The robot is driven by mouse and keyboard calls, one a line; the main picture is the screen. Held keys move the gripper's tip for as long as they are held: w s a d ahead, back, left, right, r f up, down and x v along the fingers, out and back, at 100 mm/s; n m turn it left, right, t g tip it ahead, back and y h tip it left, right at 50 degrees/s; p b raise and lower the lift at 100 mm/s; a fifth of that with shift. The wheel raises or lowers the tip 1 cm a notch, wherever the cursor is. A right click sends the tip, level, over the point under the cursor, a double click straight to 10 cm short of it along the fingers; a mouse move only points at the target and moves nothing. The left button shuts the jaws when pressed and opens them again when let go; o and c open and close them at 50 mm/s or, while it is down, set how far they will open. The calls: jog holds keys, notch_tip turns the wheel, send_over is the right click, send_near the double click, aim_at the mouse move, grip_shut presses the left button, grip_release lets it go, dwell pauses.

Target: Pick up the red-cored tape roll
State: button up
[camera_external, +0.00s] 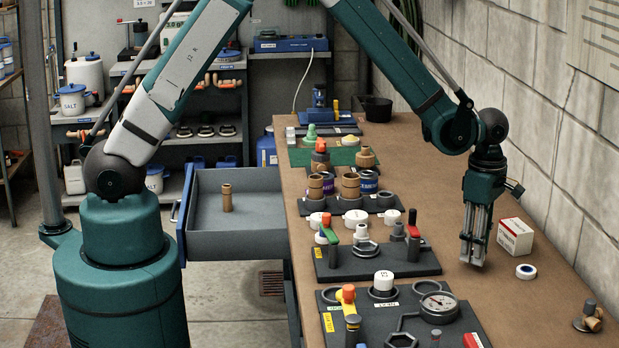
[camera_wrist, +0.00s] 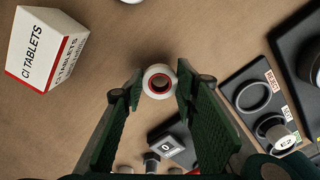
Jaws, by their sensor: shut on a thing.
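The red-cored tape roll (camera_wrist: 151,71) is white with a red ring around its hole. In the wrist view it sits between the tips of my two green-padded fingers, and my gripper (camera_wrist: 160,86) is shut on it. In the external view my gripper (camera_external: 474,258) points down low over the brown bench, right of the dark fixture boards. I cannot make out the roll there; the fingers hide it. From these views I cannot tell whether the roll is clear of the bench.
A red-and-white tablets box (camera_external: 515,237) stands right of my gripper and also shows in the wrist view (camera_wrist: 47,48). A white roll with a blue core (camera_external: 526,271) lies nearby. Fixture boards (camera_external: 340,264) fill the left side of the bench (camera_external: 530,320). A block wall bounds the right.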

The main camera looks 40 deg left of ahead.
notch_tip(320, 180, up, 8)
jog(key=shift+f, duration=0.15)
dwell(0.3)
